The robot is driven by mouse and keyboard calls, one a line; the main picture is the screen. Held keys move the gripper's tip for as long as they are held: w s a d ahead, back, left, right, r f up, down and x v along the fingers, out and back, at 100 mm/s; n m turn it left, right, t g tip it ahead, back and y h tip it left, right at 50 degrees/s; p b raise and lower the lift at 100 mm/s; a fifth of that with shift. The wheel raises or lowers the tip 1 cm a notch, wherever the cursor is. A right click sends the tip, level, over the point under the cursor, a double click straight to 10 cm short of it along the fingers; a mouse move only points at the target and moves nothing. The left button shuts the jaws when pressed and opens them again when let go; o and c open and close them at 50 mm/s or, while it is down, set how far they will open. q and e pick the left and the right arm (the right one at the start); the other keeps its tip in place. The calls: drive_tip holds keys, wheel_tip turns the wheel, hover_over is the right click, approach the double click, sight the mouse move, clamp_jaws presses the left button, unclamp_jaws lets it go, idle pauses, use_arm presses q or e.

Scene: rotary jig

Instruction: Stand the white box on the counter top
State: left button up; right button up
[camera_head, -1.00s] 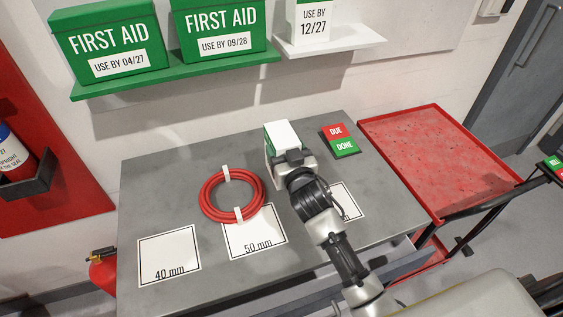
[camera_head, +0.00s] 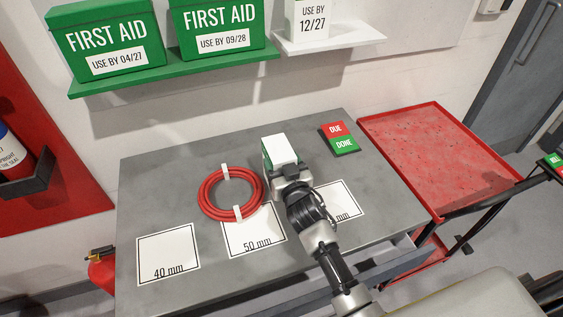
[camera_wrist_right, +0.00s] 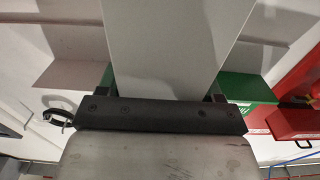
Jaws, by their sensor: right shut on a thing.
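The white box (camera_head: 280,148), with a green side on its left, is upright at the back middle of the grey counter top (camera_head: 190,165). My right gripper (camera_head: 285,172) is shut on its near part. In the right wrist view the box (camera_wrist_right: 180,45) fills the space between the fingers of the gripper (camera_wrist_right: 165,95). I cannot tell whether the box's underside touches the counter, as the arm and the angle hide it. My left gripper is not in view.
A red hose coil (camera_head: 205,200) lies left of the box, partly over the 50 mm card (camera_head: 255,240). A red and green DUE/DONE block (camera_head: 340,138) lies to the right. A green shelf (camera_head: 175,72) with first aid boxes and a white shelf (camera_head: 345,38) hang above. A red trolley (camera_head: 430,150) stands at right.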

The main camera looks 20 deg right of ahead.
drive_tip(key=shift+f, duration=0.2)
drive_tip(key=o, duration=1.4)
drive_tip(key=shift+f, duration=0.1)
drive_tip(key=shift+r+p, duration=0.35)
drive_tip(key=shift+r, duration=0.15)
drive_tip(key=s+b, duration=0.1)
drive_tip(key=s, duration=1.1)
drive_tip(key=shift+d+r+b, duration=0.2)
drive_tip(key=shift+b, duration=0.15)
drive_tip(key=shift+s+f, duration=0.1)
